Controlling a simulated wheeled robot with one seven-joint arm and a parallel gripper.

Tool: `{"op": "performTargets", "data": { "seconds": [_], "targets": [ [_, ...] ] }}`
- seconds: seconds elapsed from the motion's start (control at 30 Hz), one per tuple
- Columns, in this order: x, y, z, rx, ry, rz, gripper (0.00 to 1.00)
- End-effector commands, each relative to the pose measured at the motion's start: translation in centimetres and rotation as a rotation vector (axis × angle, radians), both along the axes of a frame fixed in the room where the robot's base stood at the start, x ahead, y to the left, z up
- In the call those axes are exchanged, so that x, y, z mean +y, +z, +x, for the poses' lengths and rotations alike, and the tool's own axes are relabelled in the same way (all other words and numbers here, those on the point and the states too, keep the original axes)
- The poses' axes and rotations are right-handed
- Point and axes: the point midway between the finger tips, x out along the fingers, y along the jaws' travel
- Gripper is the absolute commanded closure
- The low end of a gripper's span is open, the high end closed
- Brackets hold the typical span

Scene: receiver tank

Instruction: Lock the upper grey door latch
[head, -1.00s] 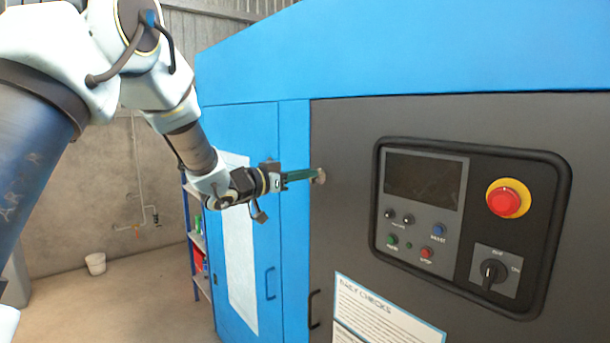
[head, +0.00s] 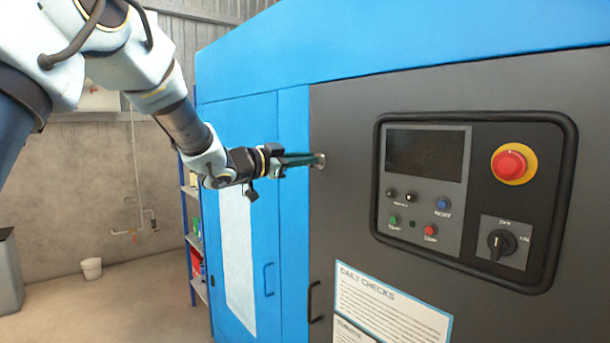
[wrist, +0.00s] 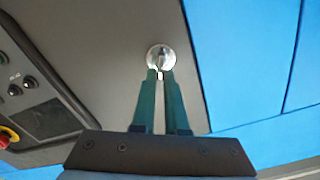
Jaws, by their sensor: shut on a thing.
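The upper latch (head: 320,160) is a small round metal piece near the upper left edge of the grey door (head: 345,125). In the wrist view the latch (wrist: 161,58) is a silver disc with a small raised tab at its middle. My gripper (head: 312,160) reaches it from the left. In the wrist view its two green fingers (wrist: 160,74) are closed together at the tips on the latch's tab. The fingertips hide the lower part of the tab, and I cannot tell its exact angle.
A control panel (head: 425,165) with a red emergency button (head: 510,164) and a rotary switch (head: 501,244) is right of the latch. A black door handle (head: 314,302) sits below. The blue door (head: 250,130) is at left, with a shelf (head: 195,240) beyond.

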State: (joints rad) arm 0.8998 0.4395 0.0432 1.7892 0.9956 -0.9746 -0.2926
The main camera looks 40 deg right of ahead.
Motion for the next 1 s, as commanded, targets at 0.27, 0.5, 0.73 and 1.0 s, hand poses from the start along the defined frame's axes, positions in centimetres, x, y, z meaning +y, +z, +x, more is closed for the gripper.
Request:
{"op": "performTargets", "data": {
  "seconds": [0.27, 0.5, 0.73, 1.0],
  "targets": [
    [0.04, -0.83, -0.31, -0.263, 0.0, -0.017, 1.0],
    [0.02, -1.0, -0.54, -0.49, 0.0, -0.031, 1.0],
    [0.04, -1.19, -0.66, -0.708, 0.0, -0.043, 1.0],
    [0.03, -1.39, -0.72, -0.927, 0.0, -0.054, 1.0]
  ]
}}
